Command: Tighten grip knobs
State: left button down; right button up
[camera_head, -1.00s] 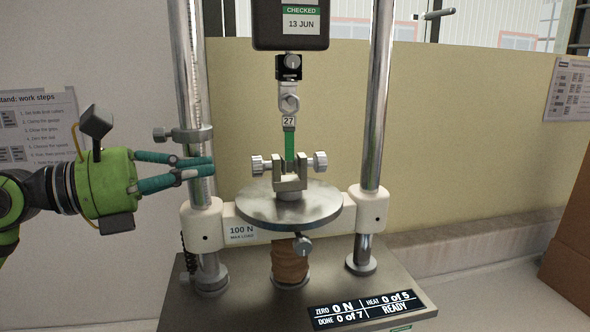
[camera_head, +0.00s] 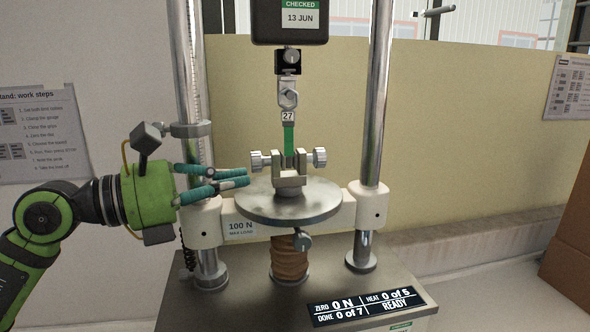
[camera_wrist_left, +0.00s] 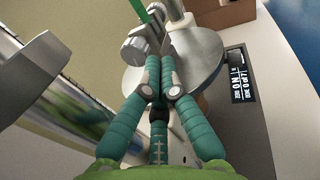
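The grip (camera_head: 289,178) stands on the round metal plate (camera_head: 262,207) of the test stand. It has a left knob (camera_head: 257,161) and a right knob (camera_head: 320,157), both ribbed and silver. A green strip (camera_head: 288,138) marked 27 hangs from the upper clamp, its lower end between the jaws. My left gripper (camera_head: 247,178) has its teal fingers close together, just left of the left knob and slightly lower, apparently holding nothing. Whether the tips meet is unclear. In the left wrist view the left knob (camera_wrist_left: 136,50) appears left of the fingertips. My right gripper is out of view.
Two chrome columns (camera_head: 373,100) flank the plate. The left one (camera_head: 186,60) carries a collar with a small knob near my gripper. A display (camera_head: 365,305) reads READY, 0 N and done 0 of 7. A cardboard box (camera_head: 570,240) is at right.

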pick_arm(q)
jog(key=shift+w+d, duration=0.2)
jog(key=shift+d, duration=0.5)
jog(key=shift+w+r, duration=0.1)
jog(key=shift+r, duration=0.05)
jog(key=shift+r, duration=0.35)
dwell(0.5)
jog(key=shift+a+r, duration=0.1)
jog(key=shift+r, duration=0.75)
dwell(0.4)
jog(key=shift+s, duration=0.2)
